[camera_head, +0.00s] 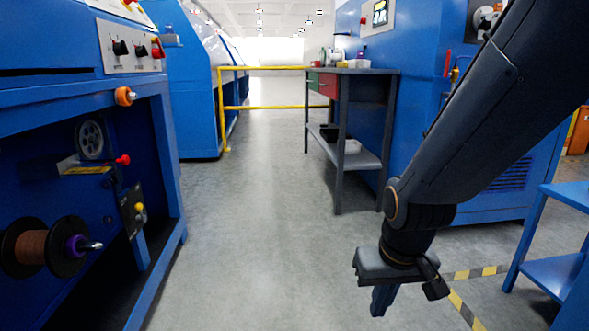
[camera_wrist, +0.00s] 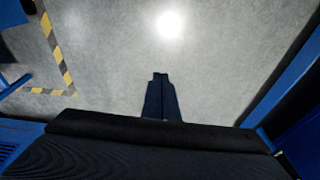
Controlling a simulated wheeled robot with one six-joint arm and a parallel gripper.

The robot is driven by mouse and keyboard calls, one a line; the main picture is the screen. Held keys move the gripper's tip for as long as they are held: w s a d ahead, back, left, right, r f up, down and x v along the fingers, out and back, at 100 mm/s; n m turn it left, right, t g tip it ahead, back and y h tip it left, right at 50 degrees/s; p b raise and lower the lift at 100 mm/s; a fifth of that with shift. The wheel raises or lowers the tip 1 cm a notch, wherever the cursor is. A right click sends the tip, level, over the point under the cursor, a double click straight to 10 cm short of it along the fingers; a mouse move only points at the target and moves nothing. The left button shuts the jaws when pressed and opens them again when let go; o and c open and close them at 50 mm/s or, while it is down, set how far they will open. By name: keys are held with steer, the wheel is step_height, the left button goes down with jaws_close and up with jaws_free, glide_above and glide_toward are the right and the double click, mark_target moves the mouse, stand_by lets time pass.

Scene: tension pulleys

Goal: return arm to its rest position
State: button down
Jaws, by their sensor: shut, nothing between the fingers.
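My gripper (camera_head: 383,301) hangs at the lower right of the head view, at the end of my dark arm, with its fingers pointing down. It is over the bare grey floor (camera_head: 270,255) and touches nothing that I can see. In the wrist view my gripper (camera_wrist: 160,78) shows as two dark fingers side by side, closed together, with nothing between them. The floor (camera_wrist: 225,75) lies below them.
A blue machine (camera_head: 60,195) with a copper wire spool (camera_head: 36,249) stands at left. A workbench (camera_head: 352,71) and another blue machine (camera_head: 425,125) stand right of the aisle. A blue table (camera_head: 555,270) is at lower right. Yellow rails (camera_head: 265,108) cross behind.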

steer(key=s+a+r+n+g+y+p, duration=0.1)
steer(key=s+a+r+n+p, duration=0.2)
steer(key=s+a+r, duration=0.5)
steer(key=s+a+r+n+g+y+p, duration=0.1)
steer(key=s+a+r+n+p, duration=0.3)
steer(key=s+a, duration=0.55)
steer(key=d+r+m+p, duration=0.2)
steer(key=d+r+p, duration=0.5)
steer(key=r+p, duration=0.3)
steer(key=d+r+m+h+p, duration=0.1)
steer(key=d+r+m+p, duration=0.2)
steer(key=d+r+p, duration=0.3)
steer(key=d+r+m+h+p, duration=0.1)
steer(key=d+r+p, duration=0.6)
steer(key=r+p, duration=0.7)
steer(key=m+p, duration=0.1)
steer(key=p, duration=0.5)
steer(key=shift+w+d+m, duration=0.25)
steer(key=shift+d+m, duration=0.05)
steer(key=shift+m, duration=0.1)
